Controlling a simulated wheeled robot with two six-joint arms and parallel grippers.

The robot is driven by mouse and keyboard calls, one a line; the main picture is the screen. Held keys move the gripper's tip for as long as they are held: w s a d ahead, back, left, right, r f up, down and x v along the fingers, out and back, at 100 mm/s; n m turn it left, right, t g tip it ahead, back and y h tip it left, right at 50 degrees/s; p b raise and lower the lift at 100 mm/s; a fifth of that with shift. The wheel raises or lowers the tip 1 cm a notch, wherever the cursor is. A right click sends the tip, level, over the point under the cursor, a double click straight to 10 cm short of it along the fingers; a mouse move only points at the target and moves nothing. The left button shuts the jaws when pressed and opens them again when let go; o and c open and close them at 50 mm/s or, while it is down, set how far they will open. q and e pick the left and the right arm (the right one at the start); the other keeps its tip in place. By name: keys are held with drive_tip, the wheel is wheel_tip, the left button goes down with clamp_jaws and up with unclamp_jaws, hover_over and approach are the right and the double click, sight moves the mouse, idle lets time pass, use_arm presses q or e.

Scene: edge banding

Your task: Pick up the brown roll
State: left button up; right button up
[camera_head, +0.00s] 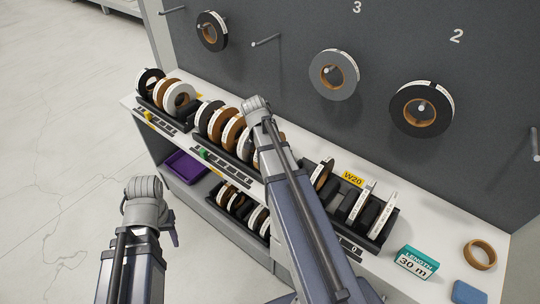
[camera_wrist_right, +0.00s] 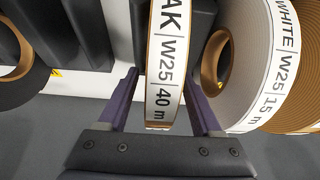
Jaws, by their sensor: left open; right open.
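Brown rolls stand in the racks, one in the middle rack (camera_head: 231,131) and one in the left rack (camera_head: 171,92). In the right wrist view, a roll with brown edges and a label ending "AK W25 40 m" (camera_wrist_right: 164,70) stands between the two purple fingers of my right gripper (camera_wrist_right: 163,80). The fingers are open, one on each side, with gaps visible beside the roll. In the head view the right gripper is hidden behind its own arm, over the middle rack. My left gripper (camera_head: 174,231) is open and empty, in front of the shelf; its fingers are mostly hidden.
A white roll labelled "WHITE W25 15 m" (camera_wrist_right: 262,75) is close on the right. Rolls hang on pegs on the grey wall (camera_head: 333,74). A teal box marked 30 m (camera_head: 416,263) and a loose brown ring (camera_head: 480,254) lie at the right. A purple bin (camera_head: 185,166) sits below.

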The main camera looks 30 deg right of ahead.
clamp_jaws()
idle(0.5)
idle(0.9)
